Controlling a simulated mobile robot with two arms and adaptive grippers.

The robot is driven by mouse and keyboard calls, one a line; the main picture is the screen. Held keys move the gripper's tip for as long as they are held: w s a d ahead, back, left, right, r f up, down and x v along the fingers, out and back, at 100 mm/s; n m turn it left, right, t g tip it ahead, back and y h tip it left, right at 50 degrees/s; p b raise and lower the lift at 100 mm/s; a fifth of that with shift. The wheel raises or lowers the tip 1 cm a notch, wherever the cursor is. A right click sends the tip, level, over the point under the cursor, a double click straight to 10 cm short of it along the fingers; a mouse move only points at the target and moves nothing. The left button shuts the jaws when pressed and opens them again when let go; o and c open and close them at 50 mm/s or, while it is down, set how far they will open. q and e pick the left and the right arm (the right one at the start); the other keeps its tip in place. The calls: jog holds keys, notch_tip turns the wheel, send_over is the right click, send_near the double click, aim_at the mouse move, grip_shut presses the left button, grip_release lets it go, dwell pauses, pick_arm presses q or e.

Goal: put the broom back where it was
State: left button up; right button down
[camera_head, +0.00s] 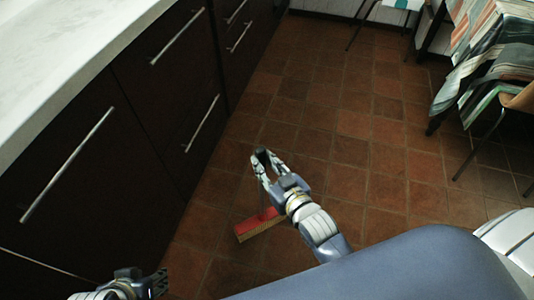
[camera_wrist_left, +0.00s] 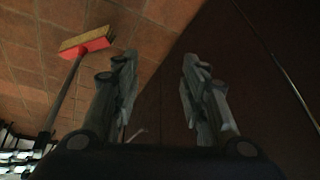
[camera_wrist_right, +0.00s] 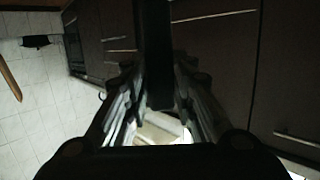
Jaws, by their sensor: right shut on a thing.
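The broom has a red head with pale yellow bristles (camera_head: 258,226) and a dark handle. My right gripper (camera_head: 263,160) is shut on the handle, whose dark top end shows between its fingers in the head view. In the right wrist view the dark handle (camera_wrist_right: 155,50) runs up between the fingers. The left wrist view shows the red head (camera_wrist_left: 88,43) low over the tiles, with the handle leading to my right arm. I cannot tell whether the bristles touch the floor. My left gripper (camera_wrist_left: 160,60) is open and empty, its fingers apart; it is partly visible in the head view (camera_head: 158,283).
Dark cabinets (camera_head: 90,190) with metal handles and a pale countertop (camera_head: 70,50) line the left side. A table with a striped cloth (camera_head: 490,60) and a chair (camera_head: 518,98) stand at the upper right. The tiled floor (camera_head: 350,150) between them is clear.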

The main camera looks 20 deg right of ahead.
pick_arm(q)
jog(key=w+d+r+t+h+b, duration=0.1)
jog(key=w+d+r+t+b, duration=0.1)
jog(key=w+r+t, duration=0.3)
jog(key=w+d+r+t+h+b, duration=0.1)
jog(key=w+r+t, duration=0.4)
jog(key=w, duration=0.5)
notch_tip(320, 180, up, 3)
jog(key=d+h, duration=0.1)
jog(key=d, duration=0.1)
jog(key=shift+w+d+m+t+b, duration=0.15)
jog(key=shift+d+m+t+b, duration=0.15)
jog(key=shift+d+b, duration=0.1)
pick_arm(e)
jog(key=w+d+f, duration=0.3)
jog(key=w+f, duration=0.1)
jog(key=w, duration=0.4)
jog(key=shift+w, duration=0.35)
pick_arm(q)
jog(key=shift+f, duration=0.1)
pick_arm(e)
jog(key=shift+d+f, duration=0.1)
jog(key=shift+f, duration=0.05)
